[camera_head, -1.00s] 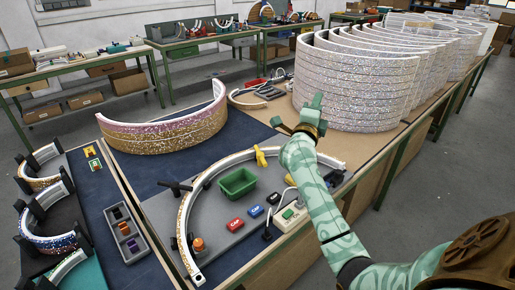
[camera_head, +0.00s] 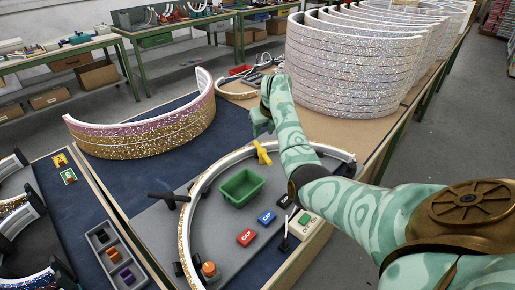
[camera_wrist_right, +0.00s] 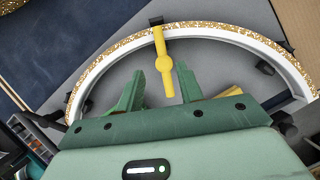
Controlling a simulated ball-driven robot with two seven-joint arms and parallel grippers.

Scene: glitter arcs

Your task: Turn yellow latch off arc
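The yellow latch (camera_head: 263,153) sits at the far part of the white, glitter-edged arc (camera_head: 205,183) on the grey board. In the right wrist view the latch (camera_wrist_right: 163,65) has a round hub, and its upper end lies across the arc's rim (camera_wrist_right: 110,47). My right gripper (camera_head: 262,128) hangs just above the latch, pointing down. In the wrist view its green fingers (camera_wrist_right: 160,80) are apart, with the latch's lower end appearing between them. I cannot tell whether they touch it. My left gripper is not in view.
Inside the arc are a green bin (camera_head: 241,187), a red CAP block (camera_head: 246,237), a blue CAP block (camera_head: 266,217) and a white switch box (camera_head: 304,223). Black clamps stand around the arc. A tall glitter arc (camera_head: 150,135) stands behind left; stacked arcs (camera_head: 350,65) stand behind right.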

